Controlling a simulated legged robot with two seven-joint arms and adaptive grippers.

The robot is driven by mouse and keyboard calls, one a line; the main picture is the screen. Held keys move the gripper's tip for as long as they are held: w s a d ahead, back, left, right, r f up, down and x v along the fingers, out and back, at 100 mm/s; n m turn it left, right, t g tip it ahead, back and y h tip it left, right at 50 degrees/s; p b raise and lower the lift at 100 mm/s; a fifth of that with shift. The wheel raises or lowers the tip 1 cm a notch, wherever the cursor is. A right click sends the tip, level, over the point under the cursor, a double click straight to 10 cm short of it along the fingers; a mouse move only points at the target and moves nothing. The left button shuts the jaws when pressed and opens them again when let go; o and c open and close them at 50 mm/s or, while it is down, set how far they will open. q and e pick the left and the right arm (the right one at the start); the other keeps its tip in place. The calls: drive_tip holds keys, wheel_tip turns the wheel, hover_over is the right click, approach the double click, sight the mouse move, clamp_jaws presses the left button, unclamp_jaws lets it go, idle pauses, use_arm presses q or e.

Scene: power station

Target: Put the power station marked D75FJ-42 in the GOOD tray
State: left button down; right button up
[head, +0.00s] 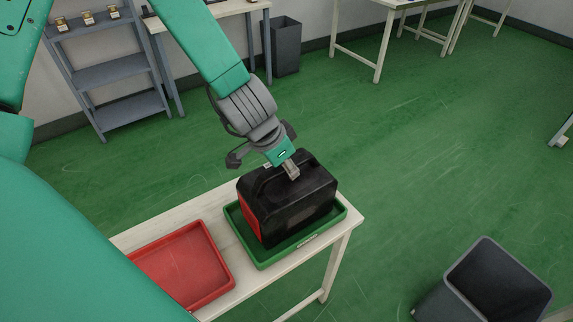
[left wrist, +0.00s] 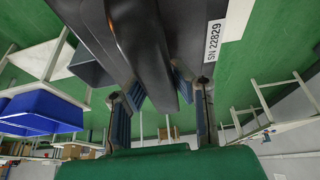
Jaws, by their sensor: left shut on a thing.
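A black power station (head: 300,208) with a red end is inside the green tray (head: 262,262), upright. I cannot tell whether its base rests on the tray floor. The lettering on the tray's front rim is too small to read. My left gripper (head: 291,170) comes from above and is shut on the station's top handle. The left wrist view shows the fingers (left wrist: 158,95) on both sides of the black handle (left wrist: 143,45). A white label (left wrist: 215,41) there reads SN 22829. The mark D75FJ-42 is not visible. My right gripper is not in view.
An empty red tray (head: 187,262) lies left of the green tray on the pale table (head: 345,222). A grey bin (head: 495,285) stands on the floor at the lower right. Shelves (head: 110,72) and another bin (head: 286,46) stand at the back. The green floor between is clear.

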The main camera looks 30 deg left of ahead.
use_arm(q)
drive_tip(key=c, duration=1.3)
unclamp_jaws()
drive_tip(key=shift+c, duration=0.2)
drive_tip(key=shift+s+a+f, duration=0.15)
drive_tip(key=shift+a+f, duration=0.05)
drive_tip(key=shift+a, duration=0.15)
drive_tip(key=shift+r, duration=0.45)
drive_tip(key=v, duration=1)
drive_tip(key=shift+s+a+r, duration=0.15)
drive_tip(key=shift+s+r, duration=0.1)
drive_tip(key=shift+r, duration=0.3)
drive_tip(key=shift+f, duration=0.1)
